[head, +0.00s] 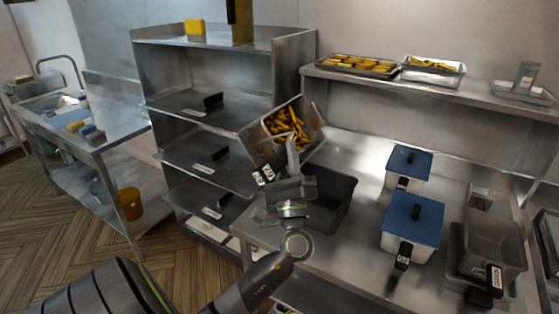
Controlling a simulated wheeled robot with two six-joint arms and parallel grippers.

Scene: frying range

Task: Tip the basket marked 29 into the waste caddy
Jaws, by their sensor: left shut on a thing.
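My left gripper (291,178) is shut on a wire-grey basket (263,150) that holds yellow fries (286,124). The basket is raised and tilted, with its opening showing to my camera and the fries still inside. Labels with dark digits show near its handle (264,175), too small to read surely. My right gripper is not in view.
Two white containers with blue lids (411,163) (412,220) stand right of the bin. A grey basket (496,240) is at far right. A steel shelf unit (190,152) stands left, and a raised shelf (480,98) with food trays runs behind.

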